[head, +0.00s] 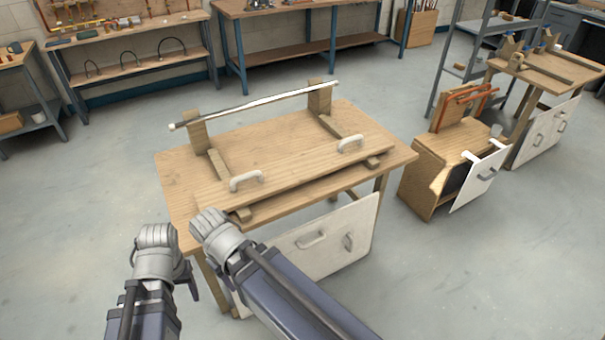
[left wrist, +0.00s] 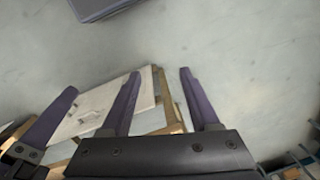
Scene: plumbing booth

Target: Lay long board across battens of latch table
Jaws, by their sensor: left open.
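The long board (head: 300,168) with two white handles (head: 246,181) (head: 350,144) lies across the battens (head: 218,165) (head: 342,132) of the wooden latch table (head: 270,125). My left gripper (head: 188,275) is low in front of the table's left corner, apart from the board. In the left wrist view it is open (left wrist: 160,73) with nothing between its fingers. My right gripper (head: 212,225) is by the table's front left edge, beside the left one. Its fingers are hidden in the head view.
A silver rod (head: 255,102) rests across two upright wooden posts (head: 196,130) (head: 319,98) at the table's back. A white panel with handles (head: 320,245) hangs below the front. A small cabinet (head: 435,165) stands to the right. Open floor lies around the table.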

